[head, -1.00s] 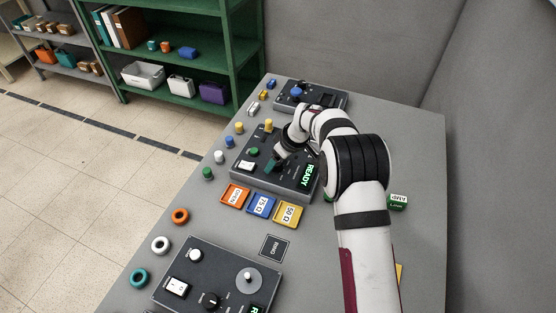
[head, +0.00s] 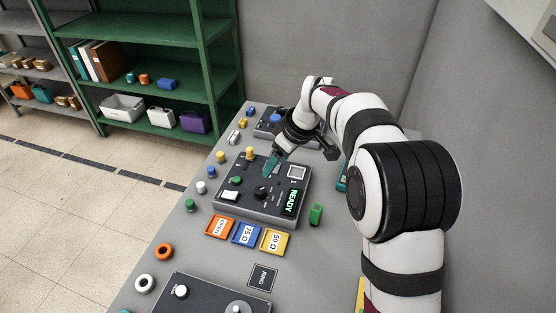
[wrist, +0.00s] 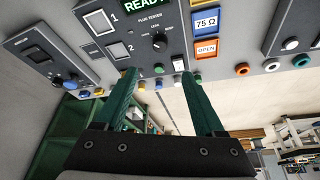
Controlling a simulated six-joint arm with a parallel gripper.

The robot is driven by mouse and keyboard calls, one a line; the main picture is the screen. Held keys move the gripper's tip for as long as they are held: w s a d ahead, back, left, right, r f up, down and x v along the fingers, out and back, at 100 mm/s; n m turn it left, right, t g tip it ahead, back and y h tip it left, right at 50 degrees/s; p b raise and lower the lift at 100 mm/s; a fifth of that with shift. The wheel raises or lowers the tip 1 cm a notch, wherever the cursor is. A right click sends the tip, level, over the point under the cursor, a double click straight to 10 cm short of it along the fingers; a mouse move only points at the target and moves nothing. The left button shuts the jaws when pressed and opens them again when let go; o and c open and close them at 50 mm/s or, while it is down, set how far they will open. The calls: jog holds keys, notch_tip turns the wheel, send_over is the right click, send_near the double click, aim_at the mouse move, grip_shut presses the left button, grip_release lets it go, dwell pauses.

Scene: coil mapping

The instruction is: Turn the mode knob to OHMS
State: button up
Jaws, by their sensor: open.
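The plug tester (head: 228,208) is a dark panel in the middle of the bench with a lit green READY display (head: 289,201). Its black mode knob (head: 262,192) stands near the panel's middle; it also shows in the wrist view (wrist: 159,41). Small labels surround the knob; one seems to read LEAK, the others are too small to read surely. My gripper (head: 270,162), with teal fingers, is open and empty above the panel's far part, apart from the knob. In the wrist view the open fingers (wrist: 159,75) point toward the tester, with the knob beyond the gap.
Orange (head: 219,227), blue (head: 246,234) and yellow (head: 275,241) labelled trays sit before the tester. Other panels lie at the far and near ends.

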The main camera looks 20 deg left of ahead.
aim_at(259, 189)
jog(key=s+a+m+t+h, duration=0.3)
jog(key=s+a+m, duration=0.15)
jog(key=m, duration=0.65)
jog(key=x, duration=1.5)
jog(key=shift+w+f, duration=0.25)
jog(key=shift+f, duration=0.05)
jog(key=shift+a, duration=0.1)
grip_shut()
